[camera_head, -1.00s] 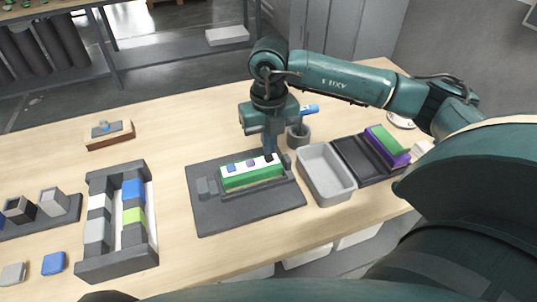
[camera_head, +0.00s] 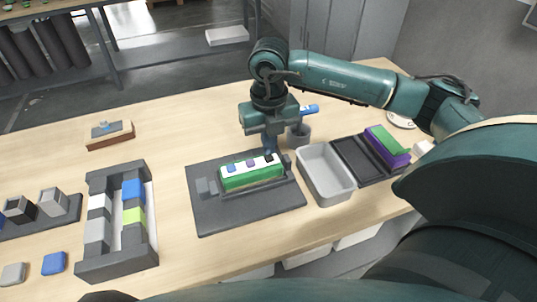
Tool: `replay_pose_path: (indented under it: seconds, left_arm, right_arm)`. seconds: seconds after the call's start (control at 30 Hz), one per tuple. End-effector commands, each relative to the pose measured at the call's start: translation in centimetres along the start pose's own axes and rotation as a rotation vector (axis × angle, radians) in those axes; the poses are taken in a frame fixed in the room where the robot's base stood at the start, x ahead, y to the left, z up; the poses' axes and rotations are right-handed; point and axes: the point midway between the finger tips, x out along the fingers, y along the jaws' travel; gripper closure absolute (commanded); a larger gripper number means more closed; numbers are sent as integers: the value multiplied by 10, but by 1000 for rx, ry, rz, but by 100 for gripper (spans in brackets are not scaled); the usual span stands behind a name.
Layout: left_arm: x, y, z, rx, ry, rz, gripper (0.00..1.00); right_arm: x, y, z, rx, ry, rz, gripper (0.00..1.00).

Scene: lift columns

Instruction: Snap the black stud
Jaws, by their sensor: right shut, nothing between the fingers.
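A green block with a white top strip (camera_head: 241,167) sits in a dark grey fixture plate (camera_head: 230,213) in the middle of the table. On the strip are a blue stud (camera_head: 234,167), a purple stud (camera_head: 251,162) and, at the right end, the small black stud (camera_head: 269,158). My right gripper (camera_head: 269,150) is shut and empty, pointing down just above the black stud. Whether its tips touch the stud is too small to tell. My left gripper is not in view.
A grey bin (camera_head: 326,180) stands right of the fixture, with a dark tray (camera_head: 357,160) beyond. A dark cup (camera_head: 299,136) with a blue-handled tool is behind my gripper. A dark rack (camera_head: 117,265) of coloured blocks stands to the left.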

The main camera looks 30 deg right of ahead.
Motion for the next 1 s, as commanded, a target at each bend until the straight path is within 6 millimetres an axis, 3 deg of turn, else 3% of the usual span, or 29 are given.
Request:
replay_pose_path:
  seconds: [1.0]
  left_arm:
    - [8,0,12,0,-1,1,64]
  right_arm:
    - [17,0,0,0,0,0,100]
